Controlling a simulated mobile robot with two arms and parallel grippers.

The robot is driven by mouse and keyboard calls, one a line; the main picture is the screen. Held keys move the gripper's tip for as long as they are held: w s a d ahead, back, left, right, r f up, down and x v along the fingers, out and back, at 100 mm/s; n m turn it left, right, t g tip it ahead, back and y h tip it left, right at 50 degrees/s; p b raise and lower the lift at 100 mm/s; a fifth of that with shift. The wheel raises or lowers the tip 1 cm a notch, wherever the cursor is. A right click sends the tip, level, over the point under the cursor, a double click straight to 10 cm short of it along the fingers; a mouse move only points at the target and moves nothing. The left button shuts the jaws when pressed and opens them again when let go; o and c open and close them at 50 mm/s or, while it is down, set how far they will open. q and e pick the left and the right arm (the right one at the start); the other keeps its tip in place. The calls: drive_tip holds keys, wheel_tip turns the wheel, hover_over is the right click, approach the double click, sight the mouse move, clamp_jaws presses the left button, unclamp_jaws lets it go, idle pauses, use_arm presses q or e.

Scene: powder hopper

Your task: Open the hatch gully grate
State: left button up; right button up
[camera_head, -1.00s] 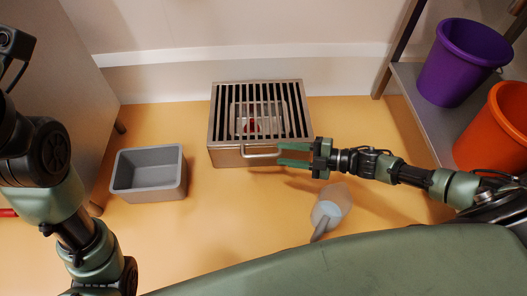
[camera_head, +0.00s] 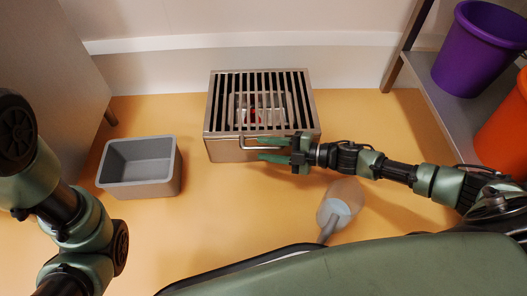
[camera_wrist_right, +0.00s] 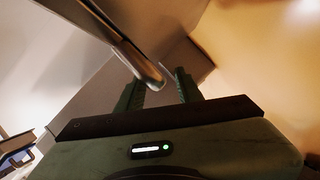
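The grate (camera_head: 224,100) is a dark slatted metal lid, lying flat and closed on a box-like metal gully (camera_head: 222,152) on the floor. Something clear and red shows below its slats. A metal bar handle (camera_head: 246,148) sticks out at its front edge. My right gripper (camera_head: 268,149) is open at the right part of this handle, fingers pointing left. In the right wrist view the handle bar (camera_wrist_right: 128,48) reaches down close to the open fingers (camera_wrist_right: 160,88); I cannot tell whether they touch it. My left arm shows at the left, but its gripper is out of view.
A grey open bin (camera_head: 140,184) stands on the floor left of the gully. A scoop-like item (camera_head: 340,205) lies below my right arm. A purple bucket (camera_head: 478,55) and an orange bucket (camera_head: 508,135) stand on a shelf at right. Floor between bin and gully is clear.

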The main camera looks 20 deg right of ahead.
drive_tip(key=shift+w+a+f, duration=0.1)
drive_tip(key=shift+w+a, duration=0.2)
drive_tip(key=shift+a, duration=0.2)
drive_tip(key=shift+c, duration=0.4)
clamp_jaws()
drive_tip(key=shift+d, duration=0.1)
idle(0.7)
